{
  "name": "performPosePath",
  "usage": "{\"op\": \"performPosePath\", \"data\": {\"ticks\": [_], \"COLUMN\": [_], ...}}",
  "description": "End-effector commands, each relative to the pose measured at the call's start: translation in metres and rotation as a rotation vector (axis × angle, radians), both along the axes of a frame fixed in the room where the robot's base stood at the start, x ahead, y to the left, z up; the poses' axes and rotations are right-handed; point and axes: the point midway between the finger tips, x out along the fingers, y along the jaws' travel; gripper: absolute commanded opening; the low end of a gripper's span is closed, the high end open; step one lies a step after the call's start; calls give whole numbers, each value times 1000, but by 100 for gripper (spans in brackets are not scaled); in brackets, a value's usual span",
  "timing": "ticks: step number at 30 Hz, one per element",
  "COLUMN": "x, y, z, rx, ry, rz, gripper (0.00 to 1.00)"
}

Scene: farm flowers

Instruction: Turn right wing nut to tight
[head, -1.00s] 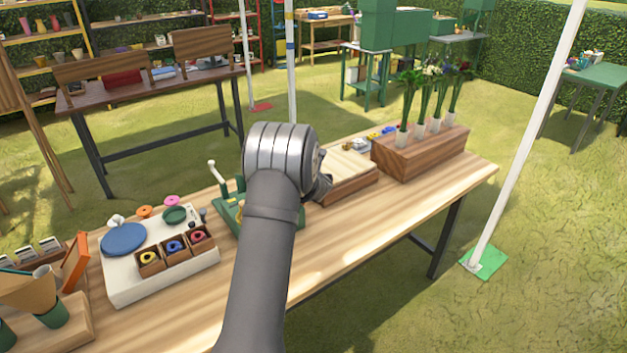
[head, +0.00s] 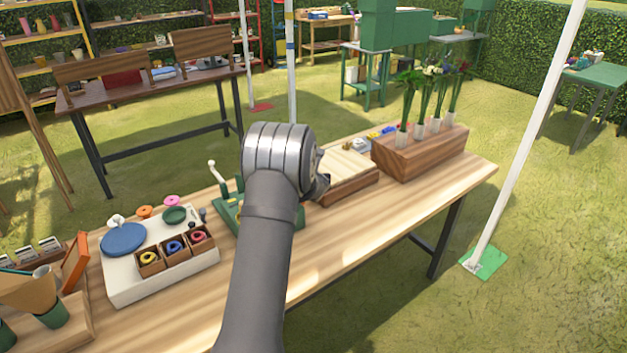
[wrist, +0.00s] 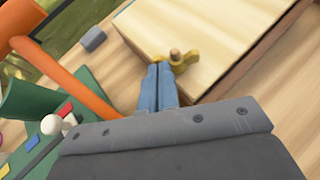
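A wooden press (head: 348,186) with a pale top board lies on the table just right of my wrist in the head view. Its pale board also fills the upper middle of the wrist view (wrist: 222,32). A brass wing nut (wrist: 184,60) with a stud in its middle sits at the board's near corner. My gripper (wrist: 160,68) has its two blue fingers close together, with the tips right beside the nut's left wing. Whether they touch it I cannot tell. In the head view my arm hides the nut, and the fingers are mostly hidden.
A green stand (head: 228,212) with an orange bar (wrist: 62,72) is close on the left. A small grey block (wrist: 93,39) lies near the board. A wooden flower holder (head: 424,152) stands right of the press. A white tray (head: 135,285) is at left. The table's front right is clear.

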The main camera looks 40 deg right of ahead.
Motion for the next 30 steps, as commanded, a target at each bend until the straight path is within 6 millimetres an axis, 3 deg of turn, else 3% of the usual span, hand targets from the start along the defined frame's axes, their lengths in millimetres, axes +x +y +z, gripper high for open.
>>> {"op": "performPosePath", "data": {"ticks": [30], "x": [29], "y": [2], "z": [0], "rx": [0], "ry": [0], "rz": [1], "gripper": [0]}}
